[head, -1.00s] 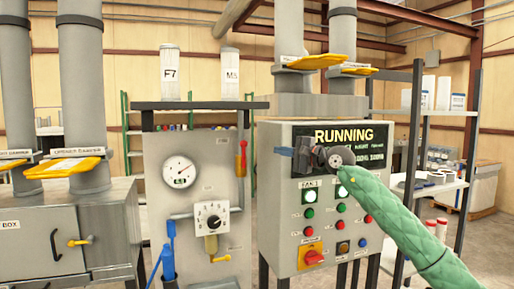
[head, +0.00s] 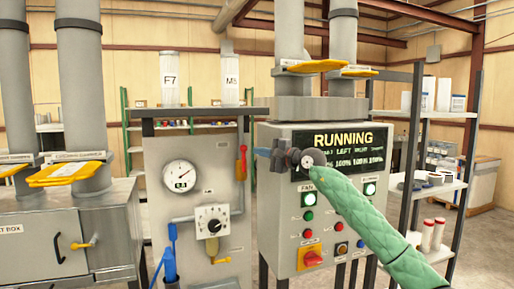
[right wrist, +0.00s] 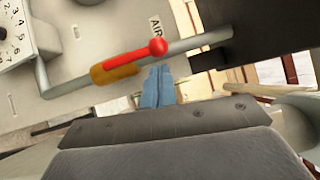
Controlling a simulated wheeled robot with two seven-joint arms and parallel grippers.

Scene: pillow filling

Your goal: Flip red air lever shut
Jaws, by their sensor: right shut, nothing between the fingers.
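The red air lever (head: 243,160) is on the pipe at the right side of the grey gauge panel. In the head view it stands upright along the pipe. In the right wrist view the red lever (right wrist: 135,54) runs along the pipe from a brass-coloured valve body to a ball end, beside an "AIR" label. My right gripper (head: 263,152) is just right of the lever, its blue fingertips shut and empty. In the right wrist view the fingertips (right wrist: 158,88) are close beside the lever; I cannot tell whether they touch. My left gripper is not in view.
The control box (head: 330,215), its display reading "RUNNING", stands right of the panel. A dial (head: 212,219), a gauge (head: 180,176) and a blue part (head: 170,262) are on or before the panel. Yellow dampers (head: 315,66) sit above. Shelves (head: 430,185) stand at right.

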